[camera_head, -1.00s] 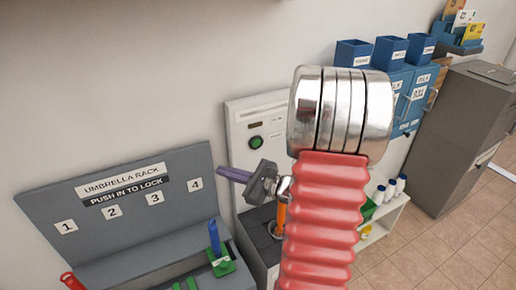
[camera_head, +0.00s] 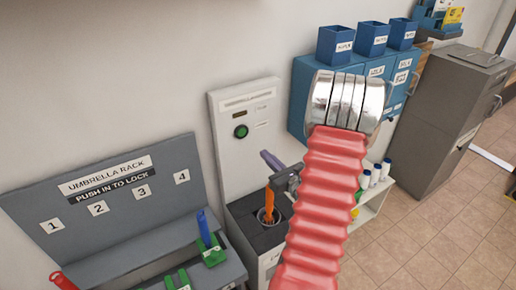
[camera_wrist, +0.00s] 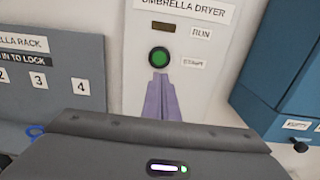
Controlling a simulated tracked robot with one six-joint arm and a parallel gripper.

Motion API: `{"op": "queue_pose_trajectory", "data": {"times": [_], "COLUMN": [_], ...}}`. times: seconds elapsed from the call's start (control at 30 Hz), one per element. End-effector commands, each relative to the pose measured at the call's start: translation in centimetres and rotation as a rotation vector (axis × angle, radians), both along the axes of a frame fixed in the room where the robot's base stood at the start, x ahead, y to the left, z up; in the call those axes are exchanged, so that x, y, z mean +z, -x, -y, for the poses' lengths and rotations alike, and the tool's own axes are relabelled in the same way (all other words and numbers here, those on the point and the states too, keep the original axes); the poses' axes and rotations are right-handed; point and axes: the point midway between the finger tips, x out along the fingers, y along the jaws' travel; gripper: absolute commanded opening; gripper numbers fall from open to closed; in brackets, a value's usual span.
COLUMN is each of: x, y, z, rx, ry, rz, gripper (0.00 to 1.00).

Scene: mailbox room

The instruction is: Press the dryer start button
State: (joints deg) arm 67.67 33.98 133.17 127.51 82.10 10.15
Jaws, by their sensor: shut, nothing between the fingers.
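The umbrella dryer (camera_head: 228,165) is a white upright panel on a dark base against the wall. Its round green start button (camera_head: 240,131) is in plain view; in the wrist view the button (camera_wrist: 159,60) sits beside a "START" label, below a small dark "RUN" window. My gripper (camera_head: 264,154) has purple fingers, shut and empty. In the head view it is right of and below the button. In the wrist view the fingertips (camera_wrist: 160,77) appear just below the button, in front of the panel. A gap to the panel cannot be judged exactly.
An orange umbrella (camera_head: 269,205) stands in the dryer's base, below my gripper. The grey umbrella rack (camera_head: 100,220) is to the left. A blue cabinet (camera_head: 300,92) with blue bins on top is to the right, then a grey cabinet (camera_head: 440,125). Tiled floor is free at the front right.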

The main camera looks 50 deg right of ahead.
Motion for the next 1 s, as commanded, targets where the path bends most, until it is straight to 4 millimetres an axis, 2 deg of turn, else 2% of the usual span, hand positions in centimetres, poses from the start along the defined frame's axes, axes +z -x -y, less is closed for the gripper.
{"op": "queue_pose_trajectory", "data": {"times": [0.17,0.8,1.0], "x": [0.0,0.0,0.0], "y": [-1.9,-11.2,-12.8], "z": [0.4,3.0,3.5], "rx": [0.003,0.003,0.002], "ry": [0.0,0.001,0.0], "rz": [0.001,0.001,0.0], "gripper": [0.0,0.0,0.0]}}
